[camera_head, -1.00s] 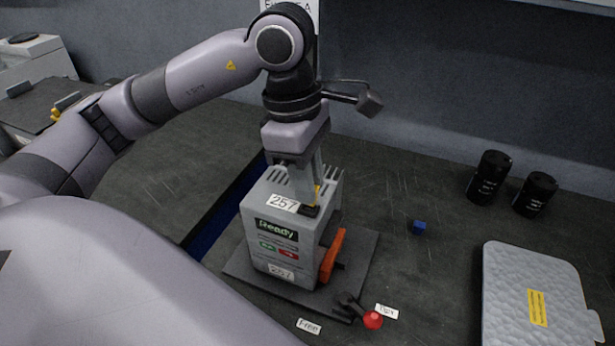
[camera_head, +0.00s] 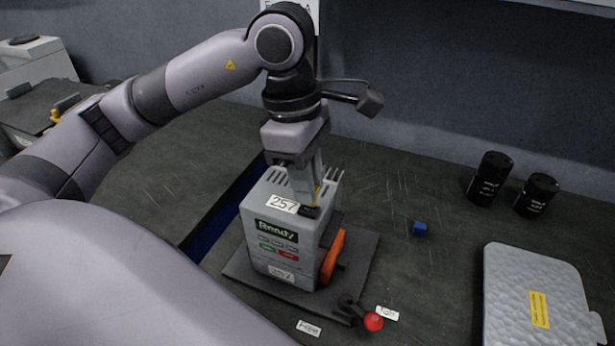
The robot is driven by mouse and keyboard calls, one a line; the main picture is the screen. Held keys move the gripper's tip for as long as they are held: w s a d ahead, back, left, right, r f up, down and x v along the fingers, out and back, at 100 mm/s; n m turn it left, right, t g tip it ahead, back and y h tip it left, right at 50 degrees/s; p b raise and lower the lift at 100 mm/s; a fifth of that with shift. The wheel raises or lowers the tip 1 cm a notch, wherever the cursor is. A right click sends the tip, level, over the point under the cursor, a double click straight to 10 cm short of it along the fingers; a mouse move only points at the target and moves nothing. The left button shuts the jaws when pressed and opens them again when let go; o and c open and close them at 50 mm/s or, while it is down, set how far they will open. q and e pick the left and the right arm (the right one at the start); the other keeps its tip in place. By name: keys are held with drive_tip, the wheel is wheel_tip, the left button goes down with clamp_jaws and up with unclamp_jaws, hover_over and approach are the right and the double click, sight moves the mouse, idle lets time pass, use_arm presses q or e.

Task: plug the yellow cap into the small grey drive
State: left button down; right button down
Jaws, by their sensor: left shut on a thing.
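The small grey drive (camera_head: 283,240) stands upright on a dark plate, with a green "Ready" display, buttons and "257" labels on it. My left gripper (camera_head: 314,203) points down at the drive's top right side. It is shut on the yellow cap (camera_head: 317,191), of which only a thin yellow bit shows between the fingers. The cap is at the top of the drive; the fingers hide whether it sits in a socket. My right gripper is not in view.
An orange lever (camera_head: 333,256) is on the drive's right side. A red-knobbed handle (camera_head: 373,321) lies at the plate's front. A blue cube (camera_head: 419,228), two black cylinders (camera_head: 488,178) and a grey case (camera_head: 535,300) are to the right. A blue-lined slot (camera_head: 225,211) runs at the left.

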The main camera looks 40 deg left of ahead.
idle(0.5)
use_arm(q)
drive_tip(key=shift+f+b, duration=0.65)
drive_tip(key=shift+b, duration=0.2)
drive_tip(key=c, duration=0.9)
unclamp_jaws()
drive_tip(key=shift+c, duration=0.2)
drive_tip(key=r, duration=0.6)
drive_tip(key=shift+s+a, duration=0.1)
drive_tip(key=shift+a, duration=0.3)
drive_tip(key=shift+a+r+p, duration=0.1)
drive_tip(key=shift+r+p, duration=0.2)
drive_tip(key=shift+r, duration=0.3)
